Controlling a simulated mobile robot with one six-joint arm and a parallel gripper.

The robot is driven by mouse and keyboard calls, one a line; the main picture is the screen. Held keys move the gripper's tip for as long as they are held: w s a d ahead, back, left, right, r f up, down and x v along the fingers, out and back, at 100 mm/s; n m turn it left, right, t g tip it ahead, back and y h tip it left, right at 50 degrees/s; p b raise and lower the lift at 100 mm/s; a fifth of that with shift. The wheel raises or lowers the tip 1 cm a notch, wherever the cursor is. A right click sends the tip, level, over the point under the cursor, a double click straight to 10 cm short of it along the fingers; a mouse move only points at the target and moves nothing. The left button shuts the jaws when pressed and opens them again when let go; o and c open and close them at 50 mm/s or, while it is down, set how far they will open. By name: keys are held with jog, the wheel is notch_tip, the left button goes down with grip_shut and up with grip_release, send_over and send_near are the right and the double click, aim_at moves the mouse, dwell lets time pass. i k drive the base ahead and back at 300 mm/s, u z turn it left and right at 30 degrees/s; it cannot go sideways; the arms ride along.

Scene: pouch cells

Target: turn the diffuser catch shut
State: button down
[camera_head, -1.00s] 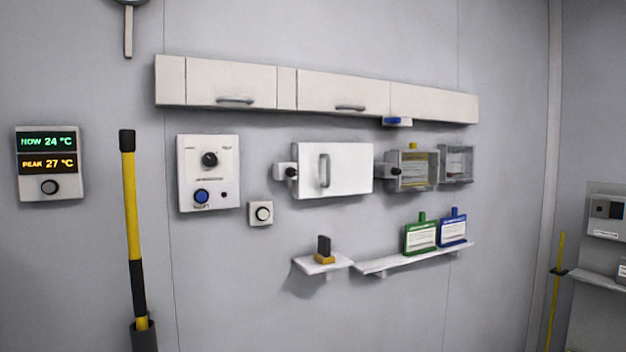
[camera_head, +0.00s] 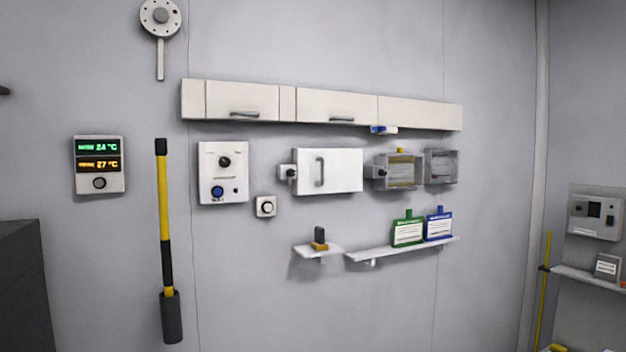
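No part is clearly labelled as the diffuser catch. High on the wall at the upper left, a pale round disc (camera_head: 160,17) with small holes around a grey hub has a straight stem (camera_head: 160,60) hanging down from it; it may be the diffuser. Small black knobs sit on the left side of the white door box (camera_head: 340,171) and of the clear box (camera_head: 404,166); I cannot tell whether either is the catch or how it is turned. My gripper is not in view.
A long white cabinet (camera_head: 240,101) runs across the wall. A dark block (camera_head: 25,285) stands lower left.

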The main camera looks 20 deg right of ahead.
aim_at(291, 173)
jog(key=z, duration=0.1)
jog(key=i, duration=0.95)
jog(key=z, duration=0.25)
jog(key=k, duration=0.55)
jog(key=u, duration=1)
